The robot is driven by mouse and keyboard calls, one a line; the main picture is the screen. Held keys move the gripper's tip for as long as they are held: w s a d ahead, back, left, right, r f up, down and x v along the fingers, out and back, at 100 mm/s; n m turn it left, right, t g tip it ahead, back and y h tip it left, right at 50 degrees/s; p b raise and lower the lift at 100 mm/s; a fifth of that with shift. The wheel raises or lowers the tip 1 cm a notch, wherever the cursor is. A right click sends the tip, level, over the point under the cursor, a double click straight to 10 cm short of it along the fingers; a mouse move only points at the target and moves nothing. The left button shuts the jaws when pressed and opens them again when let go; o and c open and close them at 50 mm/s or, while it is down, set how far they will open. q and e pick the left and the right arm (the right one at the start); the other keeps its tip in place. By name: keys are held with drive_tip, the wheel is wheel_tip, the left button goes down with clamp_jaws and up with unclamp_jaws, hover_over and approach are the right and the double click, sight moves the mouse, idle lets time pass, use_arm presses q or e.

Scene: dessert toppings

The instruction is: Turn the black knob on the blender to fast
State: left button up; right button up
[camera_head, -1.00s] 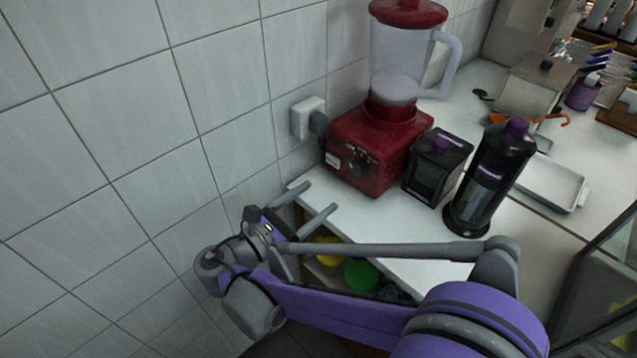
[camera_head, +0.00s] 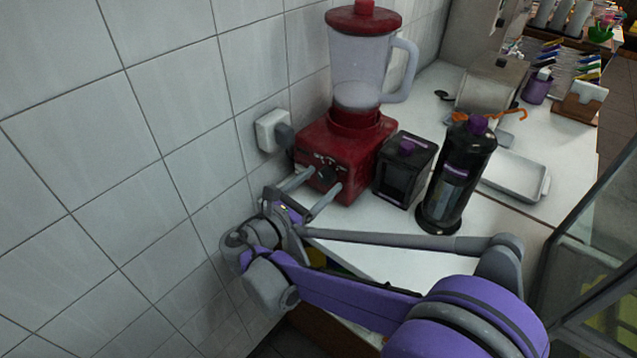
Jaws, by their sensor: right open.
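The red blender (camera_head: 345,145) stands on the white counter against the tiled wall, with a clear jug and red lid. Its black knob (camera_head: 327,174) is on the front face of the base. My right gripper (camera_head: 322,181) is open, with its two grey fingers pointing at the base. In the picture one finger tip lies to each side of the knob; whether they touch it or the base cannot be told. The knob's setting is too small to read. My left gripper is not in view.
A black box with a purple knob (camera_head: 404,172) and a tall black bottle with a purple cap (camera_head: 458,175) stand close to the right of the blender. A wall socket with a plug (camera_head: 273,131) is to its left. A white tray (camera_head: 516,176) lies further right.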

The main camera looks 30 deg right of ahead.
clamp_jaws()
drive_tip(key=shift+m, duration=0.3)
drive_tip(key=m+p, duration=0.1)
drive_tip(key=m, duration=0.2)
drive_tip(key=m+p, duration=0.1)
drive_tip(key=m, duration=0.7)
drive_tip(key=shift+m+p, duration=0.3)
drive_tip(key=shift+p, duration=0.05)
drive_tip(key=shift+m+p, duration=0.3)
drive_tip(key=shift+m, duration=1.6)
drive_tip(key=shift+w, duration=0.1)
